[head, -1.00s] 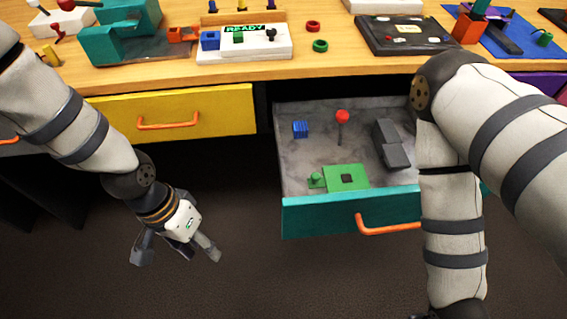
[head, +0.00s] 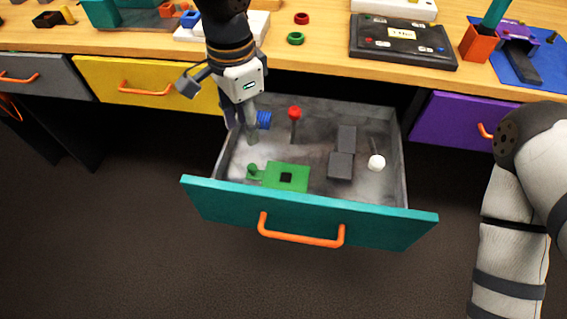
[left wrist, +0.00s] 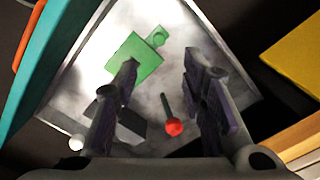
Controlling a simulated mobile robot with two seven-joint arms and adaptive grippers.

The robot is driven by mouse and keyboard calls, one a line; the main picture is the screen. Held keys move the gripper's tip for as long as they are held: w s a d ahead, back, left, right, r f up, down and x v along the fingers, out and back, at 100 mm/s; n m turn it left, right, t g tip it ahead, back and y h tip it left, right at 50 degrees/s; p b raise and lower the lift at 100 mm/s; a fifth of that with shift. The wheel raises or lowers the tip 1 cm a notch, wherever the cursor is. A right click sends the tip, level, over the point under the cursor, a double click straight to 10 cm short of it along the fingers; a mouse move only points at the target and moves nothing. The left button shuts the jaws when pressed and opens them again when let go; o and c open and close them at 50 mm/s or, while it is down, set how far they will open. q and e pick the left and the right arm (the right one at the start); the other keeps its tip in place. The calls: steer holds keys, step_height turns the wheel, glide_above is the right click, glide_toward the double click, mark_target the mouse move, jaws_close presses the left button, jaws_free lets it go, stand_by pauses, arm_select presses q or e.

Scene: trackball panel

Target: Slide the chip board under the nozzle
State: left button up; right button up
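The green chip board (head: 286,177), with a dark square chip on top and a green knob (head: 252,170) at its left, lies flat in the open teal-fronted drawer (head: 305,218). It also shows in the left wrist view (left wrist: 128,52), where its chip is hidden or not visible. My left gripper (head: 220,110) is over the drawer's back left part, behind the board, and apart from it. In the left wrist view its fingers (left wrist: 160,62) are spread with nothing between them. My right arm shows at the right edge, its gripper out of frame. I cannot make out a nozzle for certain.
On the table are a black panel (head: 402,42) and a teal-and-orange piece (head: 478,44).

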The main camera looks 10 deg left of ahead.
mark_target(252, 166)
arm_select(q)
step_height(252, 166, down, 12)
steer(key=shift+f+b, duration=0.1)
steer(key=shift+b, duration=0.65)
arm_select(e)
steer(key=shift+s+d+f+g, duration=0.1)
steer(key=shift+s+f+g, duration=0.2)
steer(key=shift+s+f, duration=0.5)
arm_select(q)
jaws_close()
